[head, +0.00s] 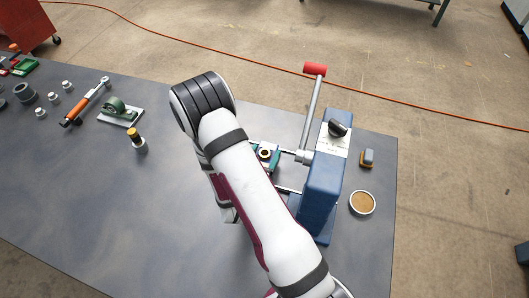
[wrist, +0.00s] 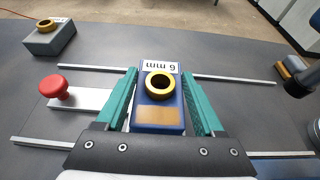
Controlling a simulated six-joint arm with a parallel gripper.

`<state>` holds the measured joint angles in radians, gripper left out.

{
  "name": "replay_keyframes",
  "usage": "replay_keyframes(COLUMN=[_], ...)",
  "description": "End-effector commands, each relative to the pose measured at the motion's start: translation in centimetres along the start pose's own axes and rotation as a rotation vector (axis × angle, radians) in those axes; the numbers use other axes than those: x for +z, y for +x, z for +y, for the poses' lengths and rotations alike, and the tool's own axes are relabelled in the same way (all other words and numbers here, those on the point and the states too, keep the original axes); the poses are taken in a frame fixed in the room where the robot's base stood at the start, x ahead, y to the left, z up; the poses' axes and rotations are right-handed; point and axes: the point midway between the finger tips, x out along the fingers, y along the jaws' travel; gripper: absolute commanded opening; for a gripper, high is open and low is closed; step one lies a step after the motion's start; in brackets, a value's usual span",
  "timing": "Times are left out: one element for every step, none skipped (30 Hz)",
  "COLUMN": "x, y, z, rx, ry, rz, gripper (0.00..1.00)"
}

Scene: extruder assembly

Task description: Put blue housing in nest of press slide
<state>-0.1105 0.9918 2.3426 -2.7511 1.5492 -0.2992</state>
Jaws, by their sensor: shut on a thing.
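The blue housing (wrist: 158,112) has a yellow ring around a dark hole, a "6 mm" label and a tan patch. My gripper (wrist: 158,100) is shut on it, with a teal finger along each side. In the head view the housing (head: 264,153) shows only partly beside my arm, at the press's left. The press slide (wrist: 92,101) shows as a pale plate with a red knob (wrist: 54,88), between two metal rails. The nest is hidden beneath the housing and gripper, so I cannot tell whether the housing is seated or above it.
The blue press (head: 322,185) stands right of my gripper, its red-ended lever (head: 314,69) raised. A round tan-filled dish (head: 362,202) and a small blue block (head: 368,157) lie to its right. A grey block with a yellow ring (wrist: 49,38) sits at the wrist view's upper left.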

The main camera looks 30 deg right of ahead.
Motion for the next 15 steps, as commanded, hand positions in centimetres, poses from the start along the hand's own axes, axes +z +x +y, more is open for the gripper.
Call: replay_keyframes(x=[-0.12,-0.2,-0.17,-0.17,-0.16,-0.16,-0.16,-0.15,-0.15,-0.15,-0.15,-0.15,-0.11,0.03,0.16], y=[0.06,0.08,0.07,0.07,0.07,0.07,0.07,0.06,0.06,0.06,0.06,0.06,0.05,0.0,-0.31], z=[0.01,0.01,0.01,0.01,0.01,0.01,0.01,0.01,0.01,0.01,0.01,0.01,0.01,0.02,0.06], rx=[0.0,0.0,0.0,0.0,0.0,0.0,0.0,0.0,0.0,0.0,0.0,0.0,0.0,0.0,0.001], ry=[0.0,-0.001,-0.001,0.0,0.0,0.0,0.0,-0.001,-0.001,-0.001,0.0,-0.001,0.0,0.0,-0.001], rz=[-0.001,0.001,0.0,0.0,0.0,0.0,0.0,0.0,0.0,0.0,0.0,0.0,0.0,0.0,0.0], gripper=[0.0,0.72,0.79,0.84,0.9,0.97,1.0,1.0,1.0,1.0,1.0,1.0,1.0,1.0,1.0])
